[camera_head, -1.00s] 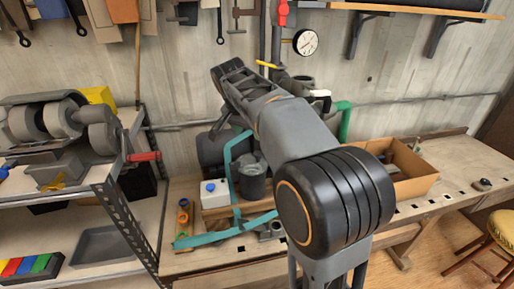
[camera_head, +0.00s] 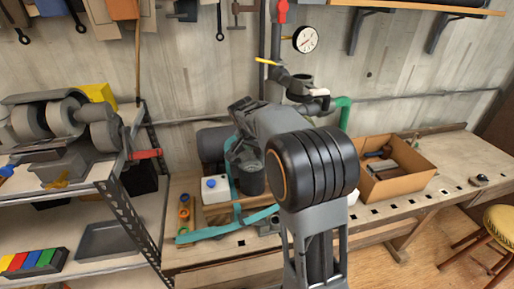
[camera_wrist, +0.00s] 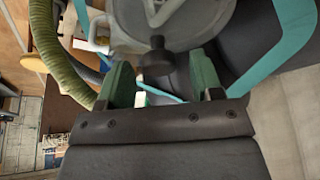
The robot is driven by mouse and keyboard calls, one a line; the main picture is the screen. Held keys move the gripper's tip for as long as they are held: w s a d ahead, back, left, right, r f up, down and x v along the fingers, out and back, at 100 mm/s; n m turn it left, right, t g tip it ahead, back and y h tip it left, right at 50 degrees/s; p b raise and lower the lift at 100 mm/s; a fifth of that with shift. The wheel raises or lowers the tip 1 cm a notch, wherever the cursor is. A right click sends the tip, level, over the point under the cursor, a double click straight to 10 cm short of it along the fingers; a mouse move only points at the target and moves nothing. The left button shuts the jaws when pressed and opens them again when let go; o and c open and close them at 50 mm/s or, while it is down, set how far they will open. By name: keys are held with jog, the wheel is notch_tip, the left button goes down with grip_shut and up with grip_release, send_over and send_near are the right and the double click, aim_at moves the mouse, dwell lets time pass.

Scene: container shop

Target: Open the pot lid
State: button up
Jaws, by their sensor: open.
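The dark grey pot (camera_head: 251,183) stands on the workbench in the head view, partly hidden by my arm. In the wrist view, a round grey lid (camera_wrist: 190,18) fills the top middle, with a dark knob (camera_wrist: 155,62) pointing towards me. My gripper (camera_wrist: 160,76) is open, its green fingers on either side of the knob. I cannot tell whether either finger touches it. In the head view my arm hangs over the pot and the fingers are not clear.
A white container with a blue cap (camera_head: 215,190) stands left of the pot. A teal frame (camera_head: 203,234) runs close around it. An open cardboard box (camera_head: 405,186) sits to the right. Pipes with a gauge (camera_head: 305,39) are on the wall behind. A shelf (camera_head: 125,215) stands at the left.

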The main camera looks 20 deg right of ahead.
jog(key=shift+d+f, duration=0.1)
jog(key=shift+f, duration=0.1)
jog(key=shift+c, duration=0.2)
grip_shut()
dwell(0.4)
